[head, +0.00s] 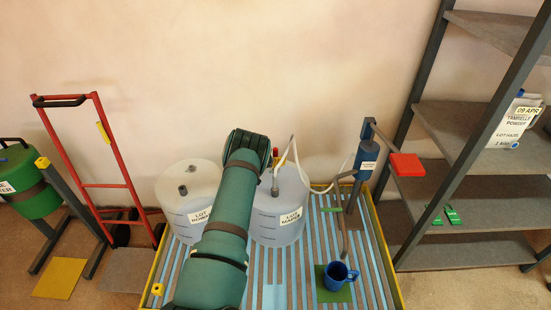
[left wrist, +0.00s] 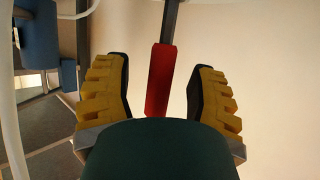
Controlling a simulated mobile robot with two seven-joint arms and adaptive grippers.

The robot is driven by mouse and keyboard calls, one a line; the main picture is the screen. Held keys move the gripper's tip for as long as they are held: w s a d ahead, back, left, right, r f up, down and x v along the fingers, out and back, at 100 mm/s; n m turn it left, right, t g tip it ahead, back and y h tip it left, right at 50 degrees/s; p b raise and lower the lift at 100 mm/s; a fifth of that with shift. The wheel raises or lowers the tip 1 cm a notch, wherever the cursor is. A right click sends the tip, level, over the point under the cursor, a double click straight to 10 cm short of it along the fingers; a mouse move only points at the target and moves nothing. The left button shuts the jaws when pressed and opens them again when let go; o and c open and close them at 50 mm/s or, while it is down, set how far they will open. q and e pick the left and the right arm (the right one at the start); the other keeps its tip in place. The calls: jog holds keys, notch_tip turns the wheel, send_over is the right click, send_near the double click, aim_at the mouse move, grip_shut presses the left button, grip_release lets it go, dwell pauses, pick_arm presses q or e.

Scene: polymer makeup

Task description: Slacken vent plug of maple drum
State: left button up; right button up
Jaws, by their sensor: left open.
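The maple drum (head: 279,213) is a pale translucent cylinder on the striped pallet, with its label facing forward. A small dark fitting (head: 275,190) stands on its top; I cannot tell whether it is the vent plug. My left gripper (head: 252,143) reaches over the drum's left side, its fingers mostly hidden by my green wrist. In the left wrist view its yellow ridged fingers (left wrist: 160,78) are open. A red piece (left wrist: 160,80) on a grey bar shows between them, not visibly gripped; I cannot tell what it belongs to. My right gripper is out of view.
A second drum (head: 188,200) stands left, partly behind my arm. A blue pump (head: 366,160) with a red paddle (head: 406,165) and white hose (head: 296,160) is at right. Shelves (head: 470,195) and a red hand truck (head: 104,165) flank the pallet.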

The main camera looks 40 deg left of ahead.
pick_arm(q)
jog(key=shift+w+f, duration=0.1)
jog(key=shift+w, duration=0.1)
grip_shut()
dwell(0.8)
